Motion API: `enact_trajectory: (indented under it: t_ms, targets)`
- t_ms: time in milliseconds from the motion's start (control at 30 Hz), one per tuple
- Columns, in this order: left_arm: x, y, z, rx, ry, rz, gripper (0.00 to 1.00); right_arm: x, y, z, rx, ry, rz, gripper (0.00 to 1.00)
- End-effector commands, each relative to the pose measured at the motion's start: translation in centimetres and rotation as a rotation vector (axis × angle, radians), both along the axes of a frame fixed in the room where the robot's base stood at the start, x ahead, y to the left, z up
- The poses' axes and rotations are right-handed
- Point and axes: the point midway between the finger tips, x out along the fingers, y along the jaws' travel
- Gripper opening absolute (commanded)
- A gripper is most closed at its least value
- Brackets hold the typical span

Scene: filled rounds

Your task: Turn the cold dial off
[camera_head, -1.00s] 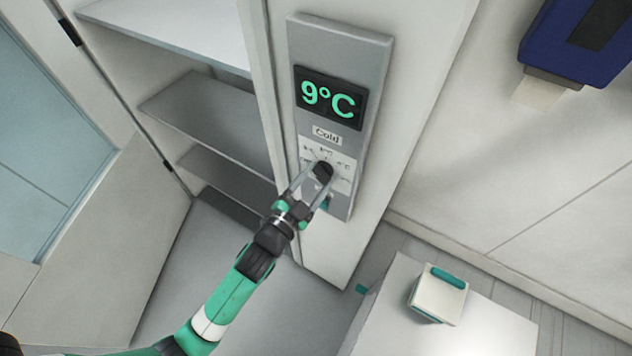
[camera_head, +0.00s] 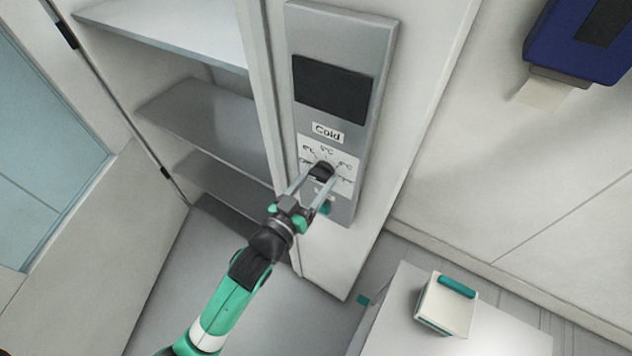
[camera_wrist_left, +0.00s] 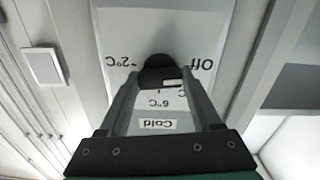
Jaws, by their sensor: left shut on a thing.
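The cold dial (camera_head: 323,170) is a black knob on the white scale plate under the "Cold" label (camera_head: 328,132) of a grey control panel (camera_head: 338,118). The display (camera_head: 331,89) above it is dark and blank. My left gripper (camera_head: 321,176) is shut on the dial, one finger on each side. In the left wrist view the dial (camera_wrist_left: 160,73) sits between my fingertips, with a white mark on its lower right edge. The fingers cover part of the scale. My right gripper is out of view.
An open cabinet with grey shelves (camera_head: 200,108) is left of the panel. A white box with a teal handle (camera_head: 446,306) stands on a white surface at lower right. A blue dispenser (camera_head: 570,45) hangs on the right wall.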

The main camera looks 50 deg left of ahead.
Motion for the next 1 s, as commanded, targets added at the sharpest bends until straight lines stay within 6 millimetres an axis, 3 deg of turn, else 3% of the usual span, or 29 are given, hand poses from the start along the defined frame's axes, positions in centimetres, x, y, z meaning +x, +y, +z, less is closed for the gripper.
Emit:
enact_trajectory:
  t_ms: [633, 667, 833, 1000]
  targets:
    - [0.00, 0.00, -0.09, -0.062, -0.014, 0.000, 0.09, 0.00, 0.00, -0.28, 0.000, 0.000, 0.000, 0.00]
    - [0.00, 0.00, -0.09, -0.062, -0.014, 0.000, 0.67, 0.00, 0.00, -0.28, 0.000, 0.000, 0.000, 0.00]
    - [0.00, -0.01, -0.07, -0.059, -0.014, 0.000, 0.95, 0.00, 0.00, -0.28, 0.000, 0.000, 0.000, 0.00]
    - [0.00, 0.00, -0.04, -0.059, -0.015, 0.000, 0.95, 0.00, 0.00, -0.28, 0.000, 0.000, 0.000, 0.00]
